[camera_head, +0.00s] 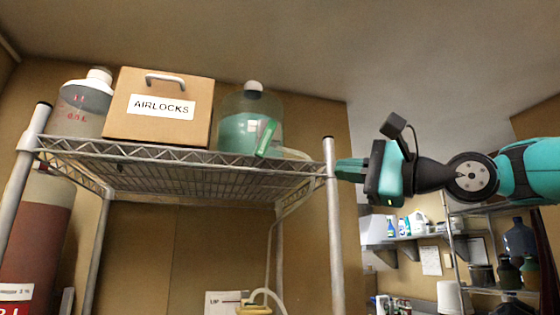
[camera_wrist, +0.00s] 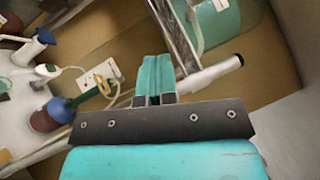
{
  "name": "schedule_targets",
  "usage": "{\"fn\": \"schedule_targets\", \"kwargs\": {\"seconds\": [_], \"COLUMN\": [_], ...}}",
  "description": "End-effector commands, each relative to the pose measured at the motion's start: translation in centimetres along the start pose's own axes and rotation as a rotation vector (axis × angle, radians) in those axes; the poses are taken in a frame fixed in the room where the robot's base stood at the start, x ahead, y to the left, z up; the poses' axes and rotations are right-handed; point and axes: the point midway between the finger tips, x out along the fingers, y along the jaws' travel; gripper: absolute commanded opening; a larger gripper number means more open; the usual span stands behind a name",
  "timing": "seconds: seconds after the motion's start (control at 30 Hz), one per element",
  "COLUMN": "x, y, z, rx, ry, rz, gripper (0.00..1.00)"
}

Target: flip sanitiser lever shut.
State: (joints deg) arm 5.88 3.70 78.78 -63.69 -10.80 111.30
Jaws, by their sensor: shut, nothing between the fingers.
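A clear jug of green liquid (camera_head: 238,132) with a white cap stands on the wire shelf at its right end. A bright green lever-like piece (camera_head: 265,138) sits tilted at the jug's lower front; a pale hose (camera_head: 292,153) shows beside it. The jug also shows at the top of the wrist view (camera_wrist: 218,18), where I cannot make out the lever. My gripper (camera_head: 343,168) is shut and empty, just right of the shelf's front right post (camera_head: 332,200), apart from the lever. Its closed fingers (camera_wrist: 153,72) show in the wrist view.
The wire shelf's front edge (camera_head: 190,160) and post stand close to my gripper. A cardboard box marked AIRLOCKS (camera_head: 157,125) and a white-capped jug (camera_head: 86,108) share the shelf. Bottles (camera_head: 405,227) stand on a far shelf at right.

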Motion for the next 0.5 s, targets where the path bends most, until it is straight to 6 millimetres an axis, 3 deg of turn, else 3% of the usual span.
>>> {"fn": "schedule_targets", "kwargs": {"seconds": [0.33, 0.5], "x": [0.2, 2.2], "y": [-0.1, -0.3], "z": [0.1, 0.2], "rx": [0.003, 0.004], "ry": [-0.001, -0.004], "rz": [0.0, 0.002], "gripper": [0.0, 0.0]}}
